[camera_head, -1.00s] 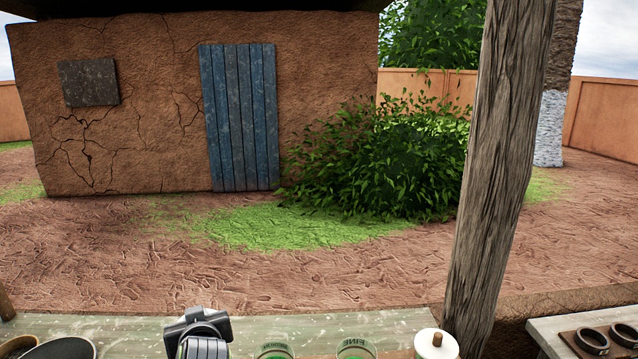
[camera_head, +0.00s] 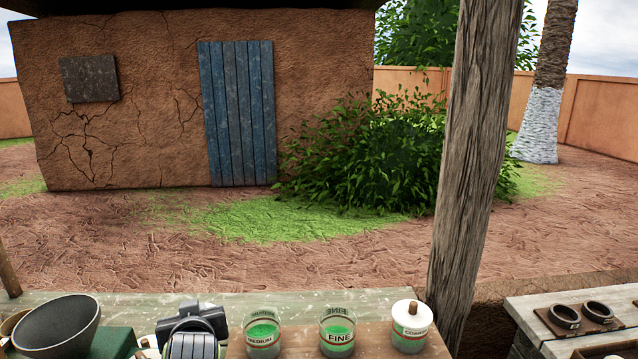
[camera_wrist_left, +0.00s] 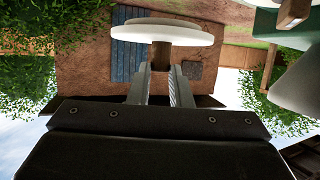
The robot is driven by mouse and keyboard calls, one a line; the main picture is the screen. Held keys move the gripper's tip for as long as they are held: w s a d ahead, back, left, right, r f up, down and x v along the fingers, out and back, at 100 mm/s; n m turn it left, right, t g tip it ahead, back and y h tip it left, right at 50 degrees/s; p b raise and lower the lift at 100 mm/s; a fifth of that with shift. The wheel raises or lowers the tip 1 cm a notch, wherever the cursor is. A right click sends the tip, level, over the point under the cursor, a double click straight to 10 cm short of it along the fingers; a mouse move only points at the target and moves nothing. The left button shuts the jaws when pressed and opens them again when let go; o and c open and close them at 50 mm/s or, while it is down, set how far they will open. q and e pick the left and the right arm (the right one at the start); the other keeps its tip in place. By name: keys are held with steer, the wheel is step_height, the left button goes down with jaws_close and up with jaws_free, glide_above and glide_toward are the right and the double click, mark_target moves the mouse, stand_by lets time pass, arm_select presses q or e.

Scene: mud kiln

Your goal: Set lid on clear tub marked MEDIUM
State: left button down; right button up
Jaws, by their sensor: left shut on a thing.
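The clear tub marked MEDIUM (camera_head: 262,342) stands upright on a brown board, with green content and no lid on it. My left gripper (camera_head: 192,326) is just left of it in the head view; its fingers are hidden there. In the left wrist view my left gripper (camera_wrist_left: 161,84) is shut on the brown knob of a round white lid (camera_wrist_left: 162,28), held clear of the tub. My right gripper is not in view.
Right of the MEDIUM tub stand an open FINE tub (camera_head: 338,337) and a COARSE tub (camera_head: 409,342) with a white, knobbed lid. A dark bowl (camera_head: 55,328) sits at the left by a green box (camera_head: 112,342). A wooden post (camera_head: 470,150) rises behind at the right.

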arm_select(q)
steer(key=s+b, duration=0.1)
steer(key=s+m+h+b, duration=0.1)
steer(key=shift+d+b, duration=0.4)
steer(key=s+d+m+t+h+b, duration=0.1)
steer(key=s+d+m+h+b, duration=0.2)
steer(key=s, duration=0.3)
steer(key=shift+r+h+b, duration=0.4)
steer(key=shift+h+b, duration=0.1)
steer(key=shift+b, duration=0.2)
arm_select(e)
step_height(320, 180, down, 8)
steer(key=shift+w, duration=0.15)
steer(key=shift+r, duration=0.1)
